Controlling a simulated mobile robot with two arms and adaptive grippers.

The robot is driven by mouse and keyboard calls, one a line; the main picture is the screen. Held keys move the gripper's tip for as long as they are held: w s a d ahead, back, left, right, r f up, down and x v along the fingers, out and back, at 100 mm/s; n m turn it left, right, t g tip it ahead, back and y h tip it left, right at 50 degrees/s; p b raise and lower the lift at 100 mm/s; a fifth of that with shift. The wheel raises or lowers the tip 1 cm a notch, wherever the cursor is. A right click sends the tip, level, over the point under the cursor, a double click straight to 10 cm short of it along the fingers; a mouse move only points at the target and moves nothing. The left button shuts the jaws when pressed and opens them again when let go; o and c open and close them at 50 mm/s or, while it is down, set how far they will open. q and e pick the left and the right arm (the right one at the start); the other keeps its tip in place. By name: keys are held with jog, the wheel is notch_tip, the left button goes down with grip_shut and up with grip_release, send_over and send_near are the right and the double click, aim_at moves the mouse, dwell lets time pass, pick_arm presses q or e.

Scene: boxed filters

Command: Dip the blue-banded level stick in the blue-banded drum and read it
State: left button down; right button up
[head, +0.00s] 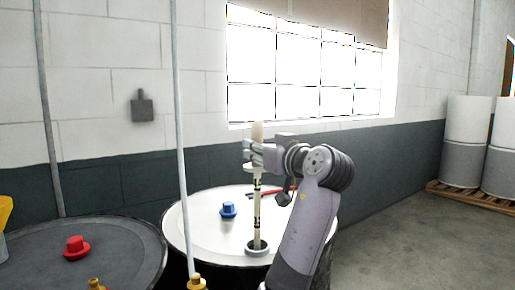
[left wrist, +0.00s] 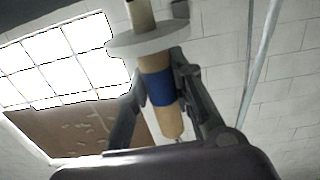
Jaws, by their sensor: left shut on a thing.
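My left gripper (head: 255,152) is shut on the upright level stick (head: 257,205), at its wooden handle. In the left wrist view the handle has a blue band (left wrist: 160,88) between the fingers, beside a pale round disc (left wrist: 148,38). The stick has dark marks, and its lower end is at the ring-shaped opening (head: 257,248) of a pale-topped drum (head: 200,232). I cannot tell how far inside it is. A blue cap (head: 228,210) sits on that drum top, left of the stick. The drum's side band is hidden. My right gripper is not in view.
A dark drum (head: 120,250) with a red cap (head: 76,247) stands at left. Thin upright poles (head: 180,130) rise near both drums. A red item (head: 278,190) lies behind the stick. White-and-grey drums (head: 467,130) stand on a pallet at right; the floor before them is clear.

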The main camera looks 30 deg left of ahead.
aim_at(259, 174)
pick_arm(q)
notch_tip(259, 174, down, 2)
jog(key=shift+s+a+f+b, duration=0.1)
jog(key=shift+a+f+b, duration=0.05)
jog(key=shift+b, duration=0.5)
jog(key=shift+f+b, duration=0.65)
jog(key=shift+f, duration=0.2)
jog(key=shift+f+b, duration=0.7)
jog(key=shift+f, duration=0.3)
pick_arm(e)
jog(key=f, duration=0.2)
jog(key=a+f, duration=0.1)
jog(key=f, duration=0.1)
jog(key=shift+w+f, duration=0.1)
